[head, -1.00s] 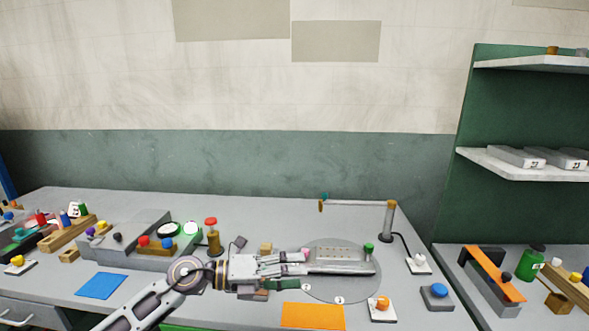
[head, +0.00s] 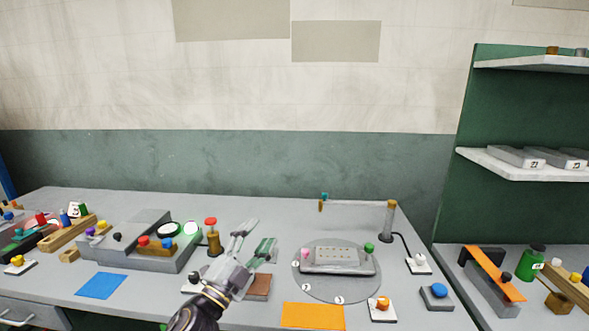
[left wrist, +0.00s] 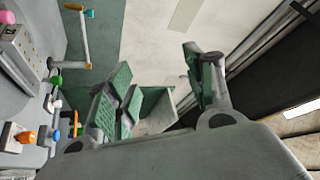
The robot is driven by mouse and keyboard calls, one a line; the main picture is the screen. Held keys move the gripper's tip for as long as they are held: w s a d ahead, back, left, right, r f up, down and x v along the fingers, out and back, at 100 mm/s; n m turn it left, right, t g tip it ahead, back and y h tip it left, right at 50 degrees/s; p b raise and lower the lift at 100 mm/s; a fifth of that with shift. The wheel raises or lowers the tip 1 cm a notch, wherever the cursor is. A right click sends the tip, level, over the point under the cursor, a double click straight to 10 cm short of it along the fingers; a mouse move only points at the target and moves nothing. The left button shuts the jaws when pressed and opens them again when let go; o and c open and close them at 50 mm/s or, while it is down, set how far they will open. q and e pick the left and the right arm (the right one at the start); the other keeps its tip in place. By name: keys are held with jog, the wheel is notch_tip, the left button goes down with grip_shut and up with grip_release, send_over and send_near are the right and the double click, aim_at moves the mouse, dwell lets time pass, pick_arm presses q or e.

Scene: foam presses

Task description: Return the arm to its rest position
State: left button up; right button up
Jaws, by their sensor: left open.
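My left gripper (head: 254,243) is open and empty above the table, left of the round grey plate, with its fingers pointing up and away. In the left wrist view its two green-padded fingers (left wrist: 165,82) stand wide apart with nothing between them. The grey block with holes (head: 335,258) lies on the round plate (head: 338,291), apart from the gripper. It also shows at the left edge of the left wrist view (left wrist: 22,50). My right gripper is in neither view.
A red-topped post (head: 212,236) stands close to the left of the gripper. A grey fixture (head: 140,240) with coloured knobs is further left. An orange mat (head: 313,316) and a blue mat (head: 101,286) lie near the front. A post with a side arm (head: 389,220) rises behind the plate.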

pick_arm(q)
jog(key=s+a+f+n+g+y, duration=0.3)
jog(key=a+f+n+y, duration=0.3)
jog(key=f, duration=0.4)
jog(key=s+a+f+n+g+y, duration=0.3)
jog(key=a+f+n+y, duration=0.3)
jog(key=f, duration=0.3)
jog(key=s+a+f+n+g+h, duration=0.1)
jog(key=s+f+n+g, duration=0.1)
jog(key=s+f+g, duration=0.6)
jog(key=s+f+n+g+h, duration=0.1)
jog(key=s+f+n+g, duration=0.1)
jog(key=s+f, duration=0.65)
jog(key=s+a+f+g, duration=0.1)
jog(key=s+f, duration=0.2)
jog(key=f, duration=1.2)
jog(key=s+f, duration=0.2)
jog(key=f, duration=1.3)
jog(key=s+a+f, duration=0.2)
jog(key=s+f, duration=0.8)
jog(key=s, duration=0.1)
jog(key=s+a+f+m+g, duration=0.1)
jog(key=s+a+f, duration=0.2)
jog(key=s+f, duration=0.6)
jog(key=shift+s+a+f+y, duration=0.2)
jog(key=shift+s+f+y, duration=0.15)
jog(key=shift+s, duration=0.5)
